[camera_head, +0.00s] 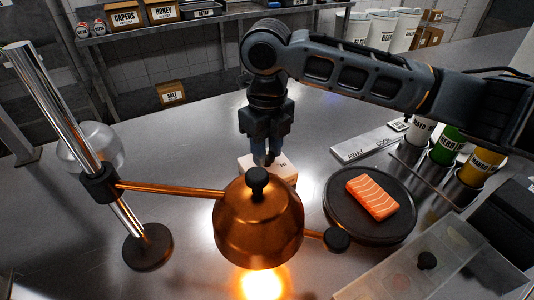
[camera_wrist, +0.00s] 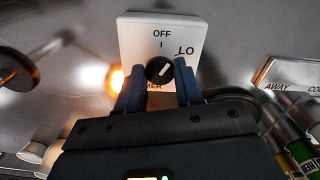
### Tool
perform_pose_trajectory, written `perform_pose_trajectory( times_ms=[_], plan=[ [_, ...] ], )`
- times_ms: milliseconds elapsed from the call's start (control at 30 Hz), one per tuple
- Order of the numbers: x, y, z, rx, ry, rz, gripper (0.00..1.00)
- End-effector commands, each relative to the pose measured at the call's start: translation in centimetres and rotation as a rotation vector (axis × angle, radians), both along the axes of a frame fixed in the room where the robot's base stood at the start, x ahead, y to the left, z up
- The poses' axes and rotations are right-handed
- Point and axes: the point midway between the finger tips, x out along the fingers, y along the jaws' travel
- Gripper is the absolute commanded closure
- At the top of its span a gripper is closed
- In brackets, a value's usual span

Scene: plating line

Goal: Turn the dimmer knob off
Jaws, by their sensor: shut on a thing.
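The dimmer is a white box (camera_head: 289,171) on the steel counter, mostly behind the copper heat lamp in the head view. In the wrist view its face (camera_wrist: 135,40) reads OFF at the top and LO at upper right. Its round black knob (camera_wrist: 158,69) has a white pointer mark slanting up and right, toward LO. My gripper (camera_head: 265,161) points down at the box. In the wrist view its blue fingers (camera_wrist: 160,80) stand on both sides of the knob and hold it. The copper heat lamp (camera_head: 258,222) is lit, with an orange glow below it.
The lamp's chrome post (camera_head: 60,105) stands at left. A dark round plate (camera_head: 340,220) with a salmon piece (camera_head: 372,197) lies right of the lamp. Sauce bottles (camera_head: 447,145) and a clear-lidded container (camera_head: 440,272) stand at right. The counter behind the arm is clear.

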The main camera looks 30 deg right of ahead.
Motion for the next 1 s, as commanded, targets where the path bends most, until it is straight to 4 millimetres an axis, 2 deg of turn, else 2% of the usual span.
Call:
perform_pose_trajectory(
  times_ms=[500, 1000],
  plan=[
    [0.10, -0.06, -0.10, -0.002, -0.004, 0.414, 0.95],
    [0.07, -0.04, 0.09, -0.001, -0.002, 0.550, 0.95]
  ],
)
